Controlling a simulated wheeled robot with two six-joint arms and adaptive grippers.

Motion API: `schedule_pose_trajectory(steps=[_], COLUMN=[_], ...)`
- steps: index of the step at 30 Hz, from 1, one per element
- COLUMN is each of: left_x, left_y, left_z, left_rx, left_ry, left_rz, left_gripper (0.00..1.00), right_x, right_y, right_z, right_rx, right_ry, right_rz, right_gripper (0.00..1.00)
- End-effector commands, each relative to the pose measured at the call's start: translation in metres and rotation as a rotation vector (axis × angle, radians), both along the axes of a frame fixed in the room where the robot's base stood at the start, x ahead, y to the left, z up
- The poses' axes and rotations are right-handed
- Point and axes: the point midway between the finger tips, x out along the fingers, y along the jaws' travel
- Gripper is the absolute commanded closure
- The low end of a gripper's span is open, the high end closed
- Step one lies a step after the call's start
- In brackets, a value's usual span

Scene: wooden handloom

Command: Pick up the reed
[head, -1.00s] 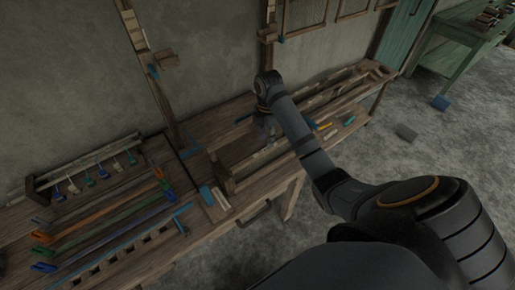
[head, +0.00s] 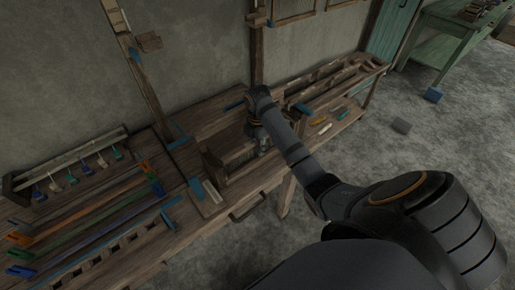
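My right gripper (head: 262,150) points down at an open wooden box-like frame (head: 236,172) on the workbench. Its fingertips are small and dark, at or just above the frame's inside. I cannot tell how wide they are apart or whether they touch anything. No part stands out clearly as the reed; it may be in the dark frame, partly hidden by my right gripper and forearm. My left gripper is out of view.
Long coloured-ended rods (head: 84,222) lie on the bench at left, beside a rack (head: 70,163) with several hanging tags. A wooden post (head: 256,50) rises behind my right gripper. A trough with small coloured tools (head: 323,128) lies right.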

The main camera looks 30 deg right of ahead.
Motion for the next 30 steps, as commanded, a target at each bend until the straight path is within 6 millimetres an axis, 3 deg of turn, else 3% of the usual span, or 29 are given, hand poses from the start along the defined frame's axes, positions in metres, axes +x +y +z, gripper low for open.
schedule_pose_trajectory(steps=[6, 13, 30], left_x=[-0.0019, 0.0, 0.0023], left_y=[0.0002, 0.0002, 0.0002], left_z=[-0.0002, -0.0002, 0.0], left_rx=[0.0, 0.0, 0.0], left_ry=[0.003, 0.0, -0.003], left_rz=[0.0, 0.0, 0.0], left_gripper=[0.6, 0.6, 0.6], right_x=[0.0001, 0.0, 0.0005], right_y=[-0.0002, -0.0003, -0.0004], right_z=[-0.0008, -0.0007, 0.0022], right_rx=[0.0, -0.001, -0.001], right_ry=[0.0, 0.0, -0.002], right_rz=[0.0, 0.0, 0.0], right_gripper=[0.69, 1.0, 1.0])
